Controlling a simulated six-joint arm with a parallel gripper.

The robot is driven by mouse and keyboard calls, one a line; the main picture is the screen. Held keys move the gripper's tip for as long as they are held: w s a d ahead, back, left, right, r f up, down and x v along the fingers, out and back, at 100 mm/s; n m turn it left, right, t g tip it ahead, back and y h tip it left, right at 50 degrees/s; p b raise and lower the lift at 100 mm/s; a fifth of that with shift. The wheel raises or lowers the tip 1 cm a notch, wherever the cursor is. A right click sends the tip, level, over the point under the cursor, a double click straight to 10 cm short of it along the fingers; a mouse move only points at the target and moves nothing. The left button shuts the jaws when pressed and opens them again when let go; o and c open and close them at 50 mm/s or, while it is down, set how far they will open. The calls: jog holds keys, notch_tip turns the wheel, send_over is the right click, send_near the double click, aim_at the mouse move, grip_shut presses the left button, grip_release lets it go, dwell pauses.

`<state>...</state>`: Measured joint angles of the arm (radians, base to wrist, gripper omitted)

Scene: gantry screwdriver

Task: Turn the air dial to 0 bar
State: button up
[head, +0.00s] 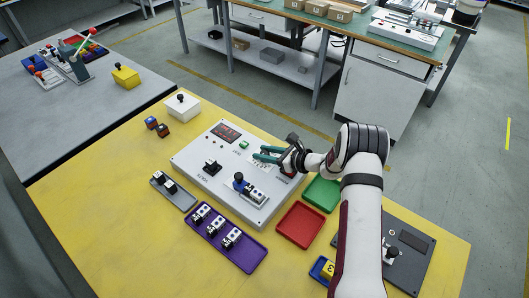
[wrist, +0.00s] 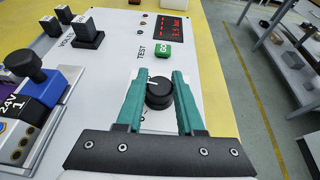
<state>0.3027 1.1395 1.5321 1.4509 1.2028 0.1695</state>
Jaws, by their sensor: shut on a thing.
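The air dial (wrist: 159,92) is a round black knob on the sloping white panel (head: 190,160). In the wrist view it sits between the teal fingers of my gripper (wrist: 160,78), which is shut on it. A small white mark shows at the knob's far left edge; most of the scale around it is hidden by the fingers. In the head view my gripper (head: 268,154) is over the right part of the panel and covers the dial. A red-lit display (wrist: 171,27) is on the panel; its digits are too small to read surely.
A green button (wrist: 163,50) marked TEST lies just beyond the dial. A black switch (wrist: 88,34) and a blue 24V block (wrist: 38,85) are to the left. Purple (head: 248,262), red (head: 300,228) and green (head: 322,194) trays stand near the panel on the yellow table.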

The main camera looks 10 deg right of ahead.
grip_shut()
jog(key=shift+n+g, duration=0.3)
jog(key=shift+y, duration=0.4)
jog(key=shift+n+g+y, duration=0.65)
jog(key=shift+n+g, duration=0.7)
jog(key=shift+g, duration=0.05)
jog(key=shift+n+g+y, duration=0.65)
jog(key=shift+n+g, duration=0.7)
jog(key=shift+g, duration=0.05)
jog(key=shift+s, duration=0.1)
jog(key=o, duration=1)
grip_release()
